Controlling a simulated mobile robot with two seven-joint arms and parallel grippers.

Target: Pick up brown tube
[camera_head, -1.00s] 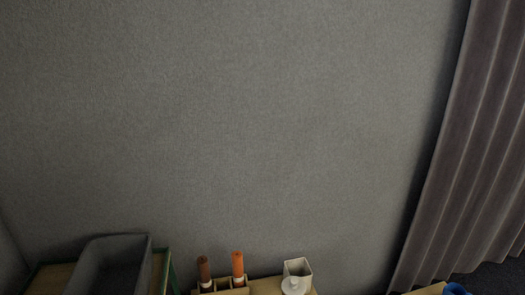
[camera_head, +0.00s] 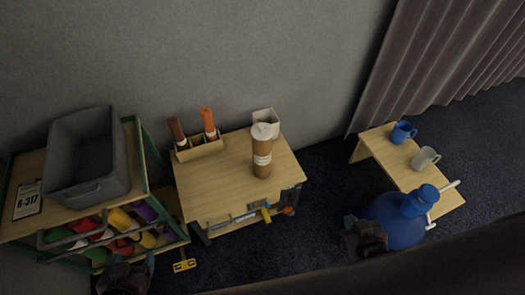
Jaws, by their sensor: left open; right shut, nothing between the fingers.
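A brown tube (camera_head: 177,131) with a white band near its lower end leans in a small tan holder (camera_head: 200,151) on a wooden table. An orange-brown tube (camera_head: 208,122) stands beside it in the same holder. A taller brown cylinder (camera_head: 262,158) with a white lid and a white label stands upright in front of them. My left gripper (camera_head: 124,279) is a dark shape at the bottom left, open and away from the tubes. My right gripper (camera_head: 365,240) is a dark shape at the lower right, shut and empty, next to a blue bottle.
The wooden table (camera_head: 220,197) has free room at its front left. A white square cup (camera_head: 266,116) stands at its back. A grey bin (camera_head: 85,165) sits on a shelf at left. A low bench (camera_head: 384,150) holds a blue mug (camera_head: 403,132) and a pale mug (camera_head: 425,158). The large blue bottle (camera_head: 395,215) is at lower right.

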